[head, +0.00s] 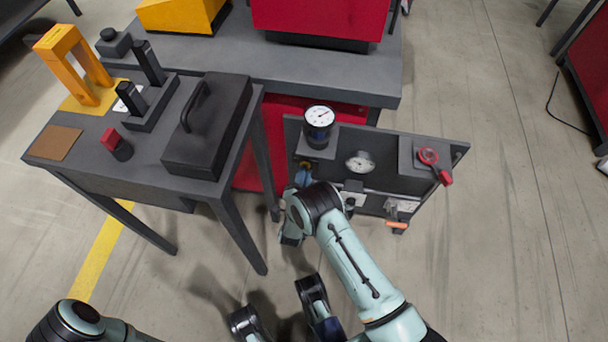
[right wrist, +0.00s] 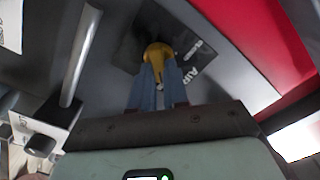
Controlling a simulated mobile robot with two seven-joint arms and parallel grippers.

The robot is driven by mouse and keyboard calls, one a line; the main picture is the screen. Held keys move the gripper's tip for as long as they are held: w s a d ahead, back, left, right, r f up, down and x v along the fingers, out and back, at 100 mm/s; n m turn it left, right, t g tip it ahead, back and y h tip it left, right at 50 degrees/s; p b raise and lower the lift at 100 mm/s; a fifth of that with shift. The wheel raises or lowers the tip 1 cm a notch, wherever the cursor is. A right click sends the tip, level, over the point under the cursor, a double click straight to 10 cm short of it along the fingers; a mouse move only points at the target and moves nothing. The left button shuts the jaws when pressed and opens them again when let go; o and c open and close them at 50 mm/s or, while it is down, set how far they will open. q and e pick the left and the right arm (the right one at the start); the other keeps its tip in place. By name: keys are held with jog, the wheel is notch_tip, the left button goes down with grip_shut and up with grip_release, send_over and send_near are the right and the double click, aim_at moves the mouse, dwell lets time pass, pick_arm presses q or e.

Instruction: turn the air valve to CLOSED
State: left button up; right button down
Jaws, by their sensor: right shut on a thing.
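The air valve has a yellow handle (right wrist: 158,54) on a dark label plate (right wrist: 128,50) reading AIR in the right wrist view. My right gripper (right wrist: 160,88) is shut on the yellow handle, with one blue finger along each side. In the head view, my right gripper (head: 303,181) is at the left part of the grey panel (head: 375,143), and only a bit of the yellow handle (head: 306,164) shows above it.
The panel also carries a standing gauge (head: 319,121), a flat gauge (head: 360,163), a red handle (head: 434,163) and an orange-handled part (head: 396,225). A grey side table (head: 75,174) with a black lidded box (head: 207,125) stands left.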

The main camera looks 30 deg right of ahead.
pick_arm(q)
jog(key=shift+w, duration=0.15)
jog(key=shift+w+d+r+t+p, duration=0.1)
jog(key=shift+w+r+t+p, duration=0.2)
jog(key=shift+w, duration=0.3)
pick_arm(e)
jog(key=n, duration=1.1)
jog(key=a+n, duration=0.1)
jog(key=n, duration=0.5)
jog(key=shift+w+n, duration=0.25)
jog(key=shift+n, duration=0.05)
jog(key=shift+f, duration=0.1)
jog(key=c, duration=1.1)
grip_release()
pick_arm(q)
jog(key=w+r+t+p, duration=0.2)
jog(key=w+r+p, duration=0.1)
jog(key=w, duration=0.3)
jog(key=shift+w+d+r+m, duration=0.3)
jog(key=shift+d+r, duration=0.1)
jog(key=shift+r, duration=0.25)
pick_arm(e)
jog(key=v, duration=1.3)
jog(key=shift+s+a, duration=0.1)
jog(key=shift+s, duration=0.1)
